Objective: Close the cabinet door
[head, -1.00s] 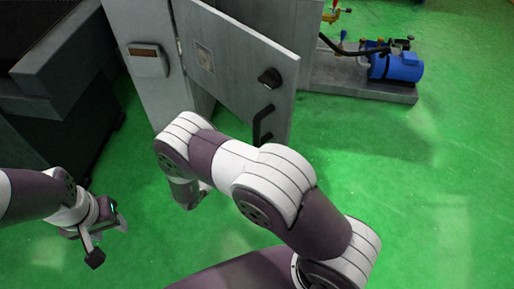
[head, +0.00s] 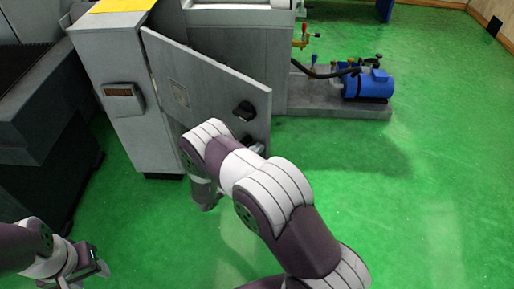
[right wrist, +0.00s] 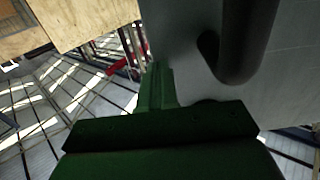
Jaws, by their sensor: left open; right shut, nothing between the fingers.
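The grey cabinet door (head: 204,88) stands ajar, hinged on its left side to the grey cabinet (head: 125,125). It has a dark knob (head: 243,111). In the right wrist view, the shut, empty fingers of my right gripper (right wrist: 156,86) are beside the grey door surface, close to the dark curved handle (right wrist: 243,45). I cannot tell whether they touch. My left gripper (head: 92,268) is open and empty at the lower left, away from the door.
A dark machine body (head: 45,130) stands left of the cabinet. A blue motor (head: 368,84) sits on a grey base (head: 330,105) behind the door to the right. The green floor (head: 420,190) is clear at the right.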

